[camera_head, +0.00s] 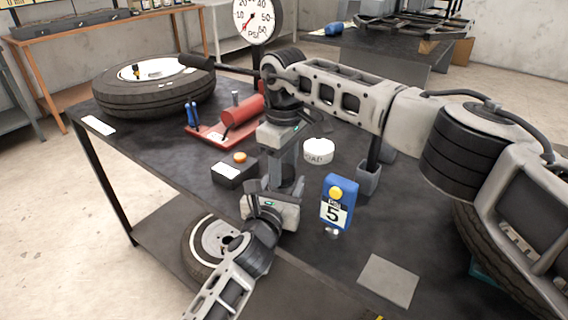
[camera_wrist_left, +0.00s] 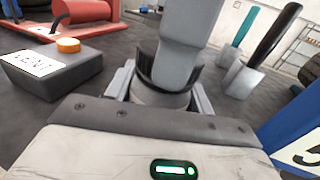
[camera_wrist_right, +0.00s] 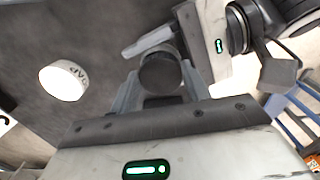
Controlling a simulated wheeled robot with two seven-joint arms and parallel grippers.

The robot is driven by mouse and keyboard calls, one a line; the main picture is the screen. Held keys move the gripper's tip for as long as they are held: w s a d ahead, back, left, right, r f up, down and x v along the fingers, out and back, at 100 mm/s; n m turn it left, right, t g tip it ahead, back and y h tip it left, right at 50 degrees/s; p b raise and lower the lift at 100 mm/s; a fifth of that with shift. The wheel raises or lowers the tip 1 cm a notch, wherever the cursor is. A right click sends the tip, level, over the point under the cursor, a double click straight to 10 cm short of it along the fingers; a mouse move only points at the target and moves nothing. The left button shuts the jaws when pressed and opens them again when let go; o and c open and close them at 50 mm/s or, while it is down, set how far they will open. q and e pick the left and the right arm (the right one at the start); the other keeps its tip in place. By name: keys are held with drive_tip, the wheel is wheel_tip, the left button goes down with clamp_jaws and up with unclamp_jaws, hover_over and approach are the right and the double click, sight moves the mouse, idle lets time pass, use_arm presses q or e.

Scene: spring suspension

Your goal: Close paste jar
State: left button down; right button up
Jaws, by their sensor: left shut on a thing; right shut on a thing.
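My left gripper (camera_head: 275,197) comes in low from the front, shut on the paste jar. In the left wrist view the jar (camera_wrist_left: 158,98) is a grey, round body between the fingers, with a dark band above it. My right gripper (camera_head: 288,182) reaches down from above, close over the left one. In the right wrist view it is shut on a dark round piece (camera_wrist_right: 160,72), which looks like the lid. The grippers hide most of the jar in the head view. I cannot tell whether lid and jar are seated together.
A black box with an orange button (camera_head: 235,172) is left of the grippers, and a blue number 5 block (camera_head: 338,205) right. A white lettered puck (camera_head: 318,151), a red cylinder tool (camera_head: 243,113), a tyre (camera_head: 150,95) and tool holders (camera_head: 369,180) stand behind. The front-right tabletop has bare room.

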drive_tip(key=o, duration=0.9)
drive_tip(key=shift+r, duration=0.15)
drive_tip(key=shift+r, duration=2.15)
drive_tip(key=shift+c, duration=0.2)
